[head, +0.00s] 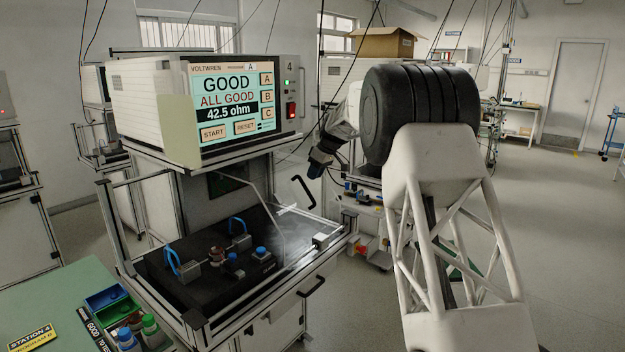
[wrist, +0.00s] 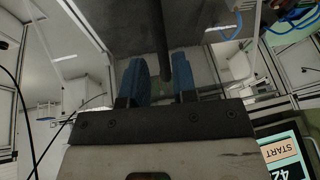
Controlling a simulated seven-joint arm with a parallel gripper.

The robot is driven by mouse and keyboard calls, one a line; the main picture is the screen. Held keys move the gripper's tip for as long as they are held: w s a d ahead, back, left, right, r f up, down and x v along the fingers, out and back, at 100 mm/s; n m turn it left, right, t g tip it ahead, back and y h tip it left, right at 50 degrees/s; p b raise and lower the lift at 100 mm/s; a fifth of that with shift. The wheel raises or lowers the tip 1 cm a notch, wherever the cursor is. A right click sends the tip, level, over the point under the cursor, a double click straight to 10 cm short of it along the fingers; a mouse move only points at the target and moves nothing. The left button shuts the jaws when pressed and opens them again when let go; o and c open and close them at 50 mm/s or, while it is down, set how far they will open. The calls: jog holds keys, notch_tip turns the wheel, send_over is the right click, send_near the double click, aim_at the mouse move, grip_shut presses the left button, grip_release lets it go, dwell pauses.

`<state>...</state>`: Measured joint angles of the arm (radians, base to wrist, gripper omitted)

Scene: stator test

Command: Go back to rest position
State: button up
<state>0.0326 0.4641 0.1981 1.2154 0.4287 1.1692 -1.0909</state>
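My gripper (head: 318,166) hangs in the air to the right of the test station's frame in the head view, clear of the bench. In the wrist view my gripper (wrist: 158,82) shows two blue fingers spread apart with a gap between them and nothing held. A dark rod-like shape stands behind or between the fingers in that view; I cannot tell what it is. The tester (head: 225,105) has a screen reading GOOD, ALL GOOD, 42.5 ohm. A small copper-coloured part (head: 216,254) sits on the black fixture plate (head: 280,262) between blue-handled clamps (head: 172,263).
The clear guard's black handle (head: 303,191) sticks out near my gripper's left. A green table (head: 50,290) with blue, green and red bins (head: 106,299) is at the lower left. Another station with a cardboard box (head: 385,43) stands behind my arm. Open floor lies to the right.

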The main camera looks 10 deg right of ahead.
jog(key=shift+r, duration=0.1)
dwell(0.3)
jog(key=s+d+r+m+h, duration=0.1)
jog(key=s+r+m, duration=0.15)
jog(key=s, duration=0.95)
jog(key=s+r+m+h, duration=0.1)
jog(key=s+r, duration=0.3)
jog(key=s, duration=0.8)
jog(key=s+d+r+m+h, duration=0.1)
jog(key=s+r+m, duration=0.15)
jog(key=s, duration=0.95)
jog(key=s+d+f+m+h, duration=0.1)
jog(key=s+f, duration=0.4)
jog(key=s, duration=1.3)
jog(key=s+f+m+t, duration=0.1)
jog(key=s+f+m, duration=0.2)
jog(key=s, duration=1.6)
notch_tip(320, 180, down, 3)
jog(key=shift+s+d+f+m+h, duration=0.1)
jog(key=shift+s+d+m+h, duration=0.2)
jog(key=shift+d+h, duration=0.1)
